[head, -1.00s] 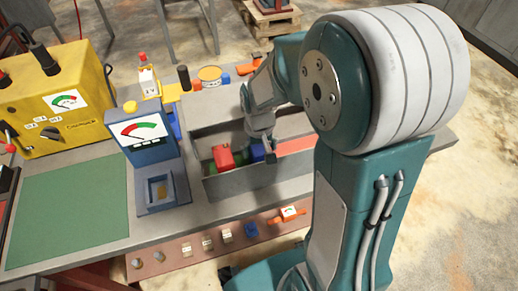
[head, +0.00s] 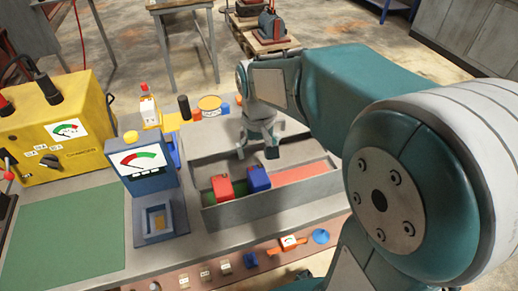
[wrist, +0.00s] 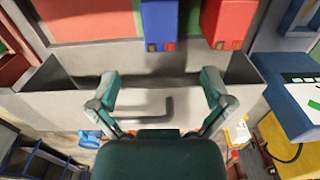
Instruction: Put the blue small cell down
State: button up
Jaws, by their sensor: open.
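The blue small cell (head: 258,179) stands in the long grey tray (head: 222,212), right beside a red cell (head: 223,188). Both also show at the top of the wrist view, the blue cell (wrist: 160,24) left of the red cell (wrist: 228,22) with a gap between them. My gripper (head: 256,154) is open and empty, raised above the tray's back part and clear of both cells. In the wrist view its spread fingers (wrist: 160,84) have only the tray between them. The underside of the blue cell is hidden in the head view.
The tray's floor is green at the left and red (head: 305,174) at the right; the red part is empty. A blue gauge tester (head: 148,170) stands left of the tray. A yellow machine (head: 60,125) and a green mat (head: 65,235) lie farther left.

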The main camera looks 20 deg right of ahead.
jog(key=s+r+t, duration=0.2)
jog(key=s+r, duration=0.1)
jog(key=s, duration=0.4)
jog(key=s+r+t, duration=0.3)
jog(key=s, duration=0.4)
jog(key=shift+r+t, duration=0.15)
jog(key=shift+t, duration=0.15)
dwell(0.5)
